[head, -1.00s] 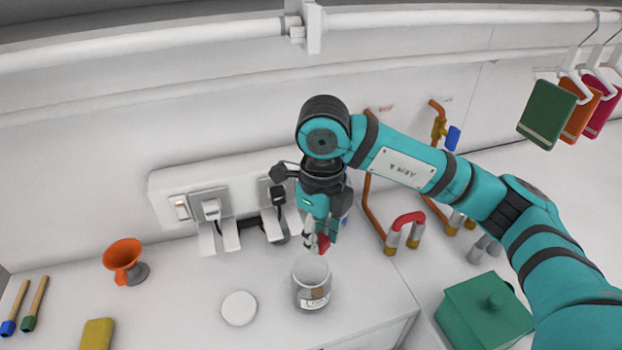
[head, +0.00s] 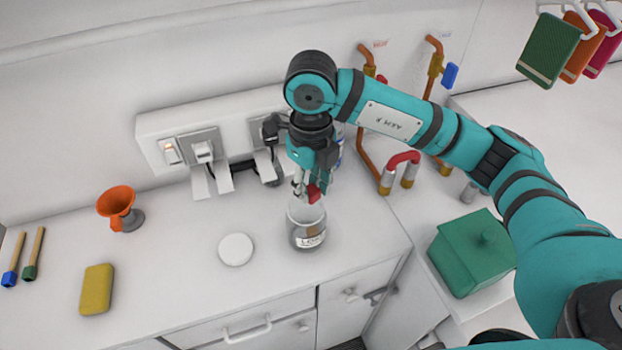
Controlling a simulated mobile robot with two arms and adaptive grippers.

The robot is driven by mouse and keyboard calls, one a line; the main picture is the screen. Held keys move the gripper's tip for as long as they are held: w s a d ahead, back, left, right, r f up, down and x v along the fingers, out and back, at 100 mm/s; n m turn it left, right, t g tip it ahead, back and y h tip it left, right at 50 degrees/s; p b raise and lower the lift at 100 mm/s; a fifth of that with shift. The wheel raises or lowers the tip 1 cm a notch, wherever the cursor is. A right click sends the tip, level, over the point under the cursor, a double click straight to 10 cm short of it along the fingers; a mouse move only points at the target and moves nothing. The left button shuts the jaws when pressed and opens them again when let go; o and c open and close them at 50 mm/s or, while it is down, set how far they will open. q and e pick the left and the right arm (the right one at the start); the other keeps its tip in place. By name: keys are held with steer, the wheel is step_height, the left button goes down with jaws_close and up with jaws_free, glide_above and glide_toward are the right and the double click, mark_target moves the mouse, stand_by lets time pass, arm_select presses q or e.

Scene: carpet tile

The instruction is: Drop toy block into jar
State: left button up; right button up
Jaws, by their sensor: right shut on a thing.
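The toy block (head: 314,194) is small and red. My right gripper (head: 308,190) points down and is shut on it, just above the jar's mouth, toward its right side. The jar (head: 307,229) is clear glass with a white label and stands open on the white counter. Something brownish shows inside it, too small to tell. A round white disc (head: 235,249), perhaps the lid, lies flat on the counter to the left of the jar. My left gripper is not in view.
A yellow sponge-like block (head: 97,289), an orange funnel (head: 117,207) and two brushes (head: 24,257) are on the left. Sockets with plugs (head: 204,152) line the wall behind. A green lidded box (head: 472,252) and pipes (head: 400,170) are on the right.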

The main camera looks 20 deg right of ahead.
mark_target(311, 189)
steer(key=o, duration=0.8)
steer(key=shift+o, duration=0.2)
steer(key=shift+r, duration=0.3)
step_height(311, 189, up, 12)
steer(key=shift+f, duration=0.25)
steer(key=shift+f, duration=0.1)
